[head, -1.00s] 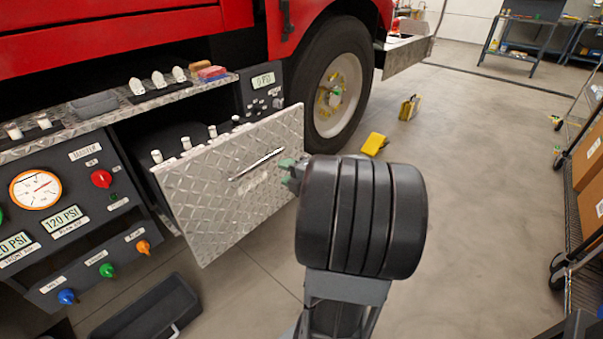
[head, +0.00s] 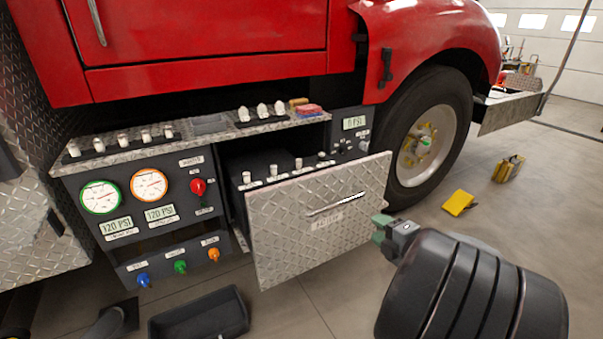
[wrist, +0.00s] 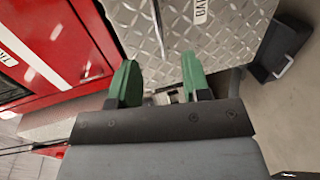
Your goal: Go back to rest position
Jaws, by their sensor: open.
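My gripper (wrist: 160,82) shows in the wrist view with its two green fingers apart and nothing between them. In the head view my gripper (head: 379,229) is at the lower right, mostly hidden behind my dark rounded arm link. A diamond-plate drawer (head: 320,222) with a bar handle stands pulled out below the red truck. The gripper is to the right of the drawer front, apart from the handle (head: 336,203) in the head view. The drawer front (wrist: 205,30) also fills the upper middle of the wrist view.
The gauge panel (head: 150,215) with coloured knobs is left of the drawer. A black bin (head: 200,315) lies on the floor in front. The truck wheel (head: 425,140) is at the right, with a yellow object (head: 458,202) near it. Floor at right is mostly clear.

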